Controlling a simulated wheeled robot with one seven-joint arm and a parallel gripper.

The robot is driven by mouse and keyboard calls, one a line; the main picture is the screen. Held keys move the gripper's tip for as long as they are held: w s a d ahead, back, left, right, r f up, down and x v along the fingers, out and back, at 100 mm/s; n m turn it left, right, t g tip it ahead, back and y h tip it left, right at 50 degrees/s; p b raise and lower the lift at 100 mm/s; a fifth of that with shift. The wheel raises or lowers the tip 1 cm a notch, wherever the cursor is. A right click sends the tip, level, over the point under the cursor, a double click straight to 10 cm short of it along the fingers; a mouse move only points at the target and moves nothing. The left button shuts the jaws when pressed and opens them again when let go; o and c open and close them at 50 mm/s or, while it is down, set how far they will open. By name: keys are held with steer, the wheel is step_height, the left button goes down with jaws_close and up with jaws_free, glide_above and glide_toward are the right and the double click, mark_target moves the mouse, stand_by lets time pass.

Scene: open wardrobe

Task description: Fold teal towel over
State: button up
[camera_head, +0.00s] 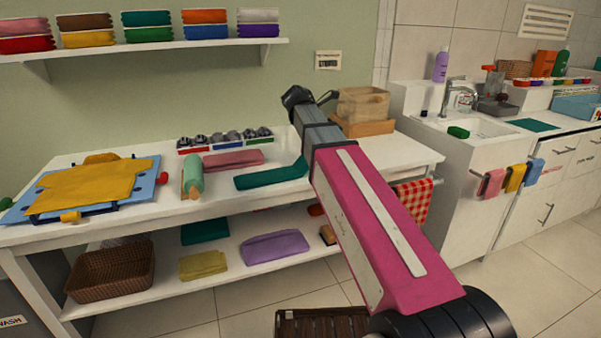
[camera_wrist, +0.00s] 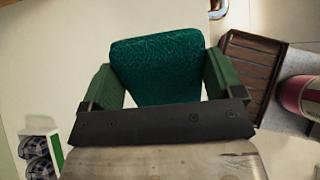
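The fingers are wide apart, one at each side of the towel. I cannot tell whether they touch it. The towel's lower part is hidden behind the dark gripper bar in the wrist view. In the head view my pink and grey arm stands to the right of the towel and mostly hides my gripper.
A folding board with a yellow shirt (camera_head: 90,188) fills the left. A wooden box (camera_head: 362,105) stands at the back right.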

steer(key=shift+s+a+r+h, duration=0.15)
steer(key=shift+a+r+h, duration=0.25)
steer(key=shift+a+r, duration=0.05)
steer(key=shift+s+a+r+t+h, duration=0.3)
steer(key=shift+a+r+h, duration=0.25)
steer(key=shift+a, duration=0.2)
steer(key=shift+s+a+r+t+h, duration=0.3)
steer(key=shift+a+r+h, duration=0.25)
steer(key=shift+a, duration=0.2)
steer(key=shift+s+a+r+t+h, duration=0.2)
steer(key=shift+a+h, duration=0.15)
steer(key=shift+a, duration=0.2)
steer(key=shift+s+a+r+t+h, duration=0.15)
steer(key=shift+s+a+r+h, duration=0.1)
steer(key=shift+a+h, duration=0.25)
steer(key=shift+s+a+r+t+h, duration=0.15)
steer(key=shift+a+r+h, duration=0.1)
steer(key=shift+a, duration=0.4)
steer(key=shift+s+a+r+t+h, duration=0.15)
steer(key=shift+s+a+h, duration=0.1)
steer(key=shift+a+h, duration=0.25)
steer(key=shift+s+a+t+h, duration=0.1)
steer(key=shift+s+a+h, duration=0.15)
steer(key=shift+a, duration=0.45)
steer(key=shift+s+a+r+t+h, duration=0.1)
steer(key=shift+s+a+t+h, duration=0.1)
steer(key=shift+a+h, duration=0.35)
